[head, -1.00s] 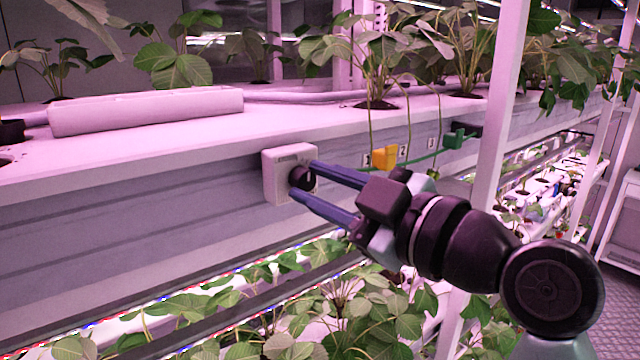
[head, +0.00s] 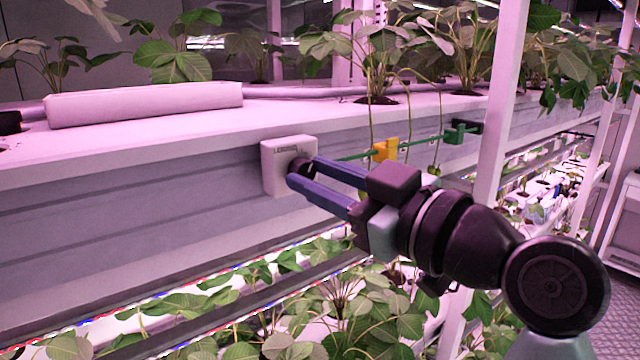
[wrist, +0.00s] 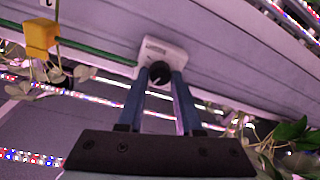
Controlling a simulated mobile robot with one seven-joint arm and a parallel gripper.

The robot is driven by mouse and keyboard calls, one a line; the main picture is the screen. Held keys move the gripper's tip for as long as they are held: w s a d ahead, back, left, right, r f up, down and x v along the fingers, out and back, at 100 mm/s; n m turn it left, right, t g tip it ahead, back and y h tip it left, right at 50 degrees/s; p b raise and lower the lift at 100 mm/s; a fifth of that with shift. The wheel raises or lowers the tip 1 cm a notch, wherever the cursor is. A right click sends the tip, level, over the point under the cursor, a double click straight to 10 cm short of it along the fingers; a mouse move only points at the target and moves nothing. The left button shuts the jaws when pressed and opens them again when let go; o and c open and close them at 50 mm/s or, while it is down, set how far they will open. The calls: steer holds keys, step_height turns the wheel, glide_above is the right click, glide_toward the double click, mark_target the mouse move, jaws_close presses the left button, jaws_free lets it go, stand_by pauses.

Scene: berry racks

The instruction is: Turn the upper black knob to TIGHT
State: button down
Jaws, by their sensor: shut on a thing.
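The black knob (head: 300,168) sits on the face of a white box (head: 273,180) fixed to the front of the rack's upper gutter. In the wrist view the knob (wrist: 160,72) lies between the two blue fingertips, on the white box (wrist: 152,50). My gripper (head: 303,172) is shut on the knob, one finger on each side; it also shows in the wrist view (wrist: 161,82). Small print is on the box above the knob, too small to read. The fingers partly hide the knob in the head view, and I cannot tell which mark it points to.
A green line leaves the box, with a yellow clip (head: 385,150) and a green clip (head: 455,133) on it. A white upright post (head: 497,130) stands right of my gripper. Leafy plants (head: 340,310) grow below and along the top shelf.

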steer(key=m, duration=0.4)
steer(key=shift+m+t, duration=0.3)
steer(key=shift+m, duration=0.1)
steer(key=m, duration=0.4)
steer(key=shift+r+t+p, duration=0.1)
steer(key=shift+t+p, duration=0.2)
steer(key=m+p, duration=0.2)
steer(key=m, duration=0.2)
steer(key=shift+a+m+t+h, duration=0.1)
steer(key=shift+m+t+h, duration=0.2)
steer(key=shift+m+h, duration=0.1)
steer(key=shift+m+p, duration=0.85)
steer(key=shift+m, duration=0.75)
steer(key=c, duration=0.6)
jaws_free()
